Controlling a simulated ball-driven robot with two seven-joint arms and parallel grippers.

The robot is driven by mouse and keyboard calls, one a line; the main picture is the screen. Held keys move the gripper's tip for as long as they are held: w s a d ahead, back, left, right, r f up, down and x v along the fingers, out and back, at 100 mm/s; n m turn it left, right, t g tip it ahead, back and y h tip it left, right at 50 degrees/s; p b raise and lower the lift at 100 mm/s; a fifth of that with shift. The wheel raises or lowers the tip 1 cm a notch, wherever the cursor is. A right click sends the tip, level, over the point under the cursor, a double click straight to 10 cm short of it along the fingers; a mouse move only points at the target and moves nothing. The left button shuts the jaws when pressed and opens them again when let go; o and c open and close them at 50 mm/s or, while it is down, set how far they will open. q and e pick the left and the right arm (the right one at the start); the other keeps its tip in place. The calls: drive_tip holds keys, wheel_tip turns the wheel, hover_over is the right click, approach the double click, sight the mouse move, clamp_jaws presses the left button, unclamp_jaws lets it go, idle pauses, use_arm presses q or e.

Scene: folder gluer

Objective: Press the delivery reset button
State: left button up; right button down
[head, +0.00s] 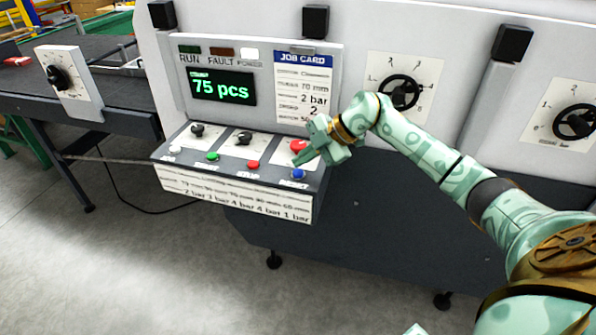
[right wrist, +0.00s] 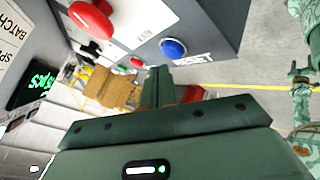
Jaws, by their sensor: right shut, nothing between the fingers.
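The blue button (head: 298,174) sits at the right front corner of the sloped control panel (head: 224,180). In the right wrist view the blue button (right wrist: 172,48) has a label beside it that reads "SET" at its visible end. My right gripper (head: 299,158) is just above the panel's right end, close to the blue button and the red mushroom button (head: 299,146). In the right wrist view my right gripper (right wrist: 157,84) has its fingers shut, with nothing between them. The blue button appears beyond the fingertips, apart from them.
A red button (head: 253,164), a green button (head: 213,156) and a white button (head: 175,150) line the panel's front. Black knobs (head: 244,137) sit behind them. The display (head: 222,87) reads "75 pcs". A job card (head: 303,85) hangs beside it. The floor in front is clear.

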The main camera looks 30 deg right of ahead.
sight(303, 172)
drive_tip(key=shift+f, duration=0.15)
idle(0.4)
drive_tip(key=shift+f, duration=0.25)
drive_tip(key=shift+f, duration=0.55)
idle(0.9)
drive_tip(key=shift+r+p, duration=1)
drive_tip(key=shift+p, duration=0.05)
wheel_tip(303, 172, up, 5)
drive_tip(key=p, duration=0.4)
drive_tip(key=shift+p, duration=0.4)
